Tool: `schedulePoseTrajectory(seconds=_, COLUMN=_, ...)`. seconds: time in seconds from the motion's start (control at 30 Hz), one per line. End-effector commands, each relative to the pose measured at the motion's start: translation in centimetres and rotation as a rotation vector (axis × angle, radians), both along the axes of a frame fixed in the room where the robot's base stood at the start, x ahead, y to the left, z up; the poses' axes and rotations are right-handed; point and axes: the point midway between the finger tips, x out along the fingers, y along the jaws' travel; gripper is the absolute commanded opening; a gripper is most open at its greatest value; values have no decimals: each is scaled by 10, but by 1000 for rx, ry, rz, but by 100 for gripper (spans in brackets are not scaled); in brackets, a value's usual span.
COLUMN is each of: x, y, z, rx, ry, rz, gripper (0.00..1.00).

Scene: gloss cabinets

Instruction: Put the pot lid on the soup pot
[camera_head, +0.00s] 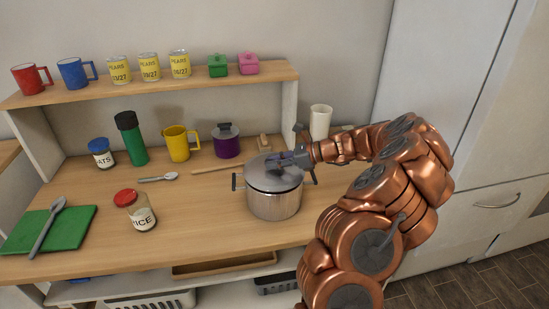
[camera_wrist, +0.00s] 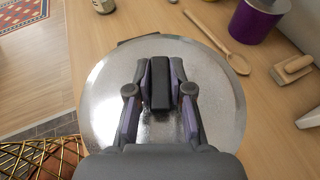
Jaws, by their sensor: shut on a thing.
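The soup pot (camera_head: 274,203) is a shiny steel pot with dark side handles, standing on the wooden counter. The pot lid (camera_head: 266,179) is a round grey metal disc over the pot's mouth; it looks level and lined up with the rim, but I cannot tell whether it touches all round. In the wrist view the lid (camera_wrist: 212,95) fills the middle, with a dark bar knob (camera_wrist: 160,86) on top. My gripper (camera_head: 298,158) comes from the right and is shut on the lid's knob; its fingers (camera_wrist: 160,100) lie on both sides of the knob. The pot's body is hidden in the wrist view.
A purple pot (camera_head: 227,143), yellow mug (camera_head: 178,143) and wooden spoon (camera_head: 219,168) lie behind and left of the soup pot. A white cup (camera_head: 320,122) stands behind my arm. A shelf (camera_head: 160,84) runs above.

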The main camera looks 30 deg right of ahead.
Motion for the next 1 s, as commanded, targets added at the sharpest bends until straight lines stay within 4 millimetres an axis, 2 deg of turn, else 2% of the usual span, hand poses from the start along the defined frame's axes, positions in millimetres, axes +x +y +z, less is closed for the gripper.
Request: schedulePoseTrajectory(seconds=1.0, x=0, y=0, z=-8, rx=0, ry=-1, rz=0, gripper=0)
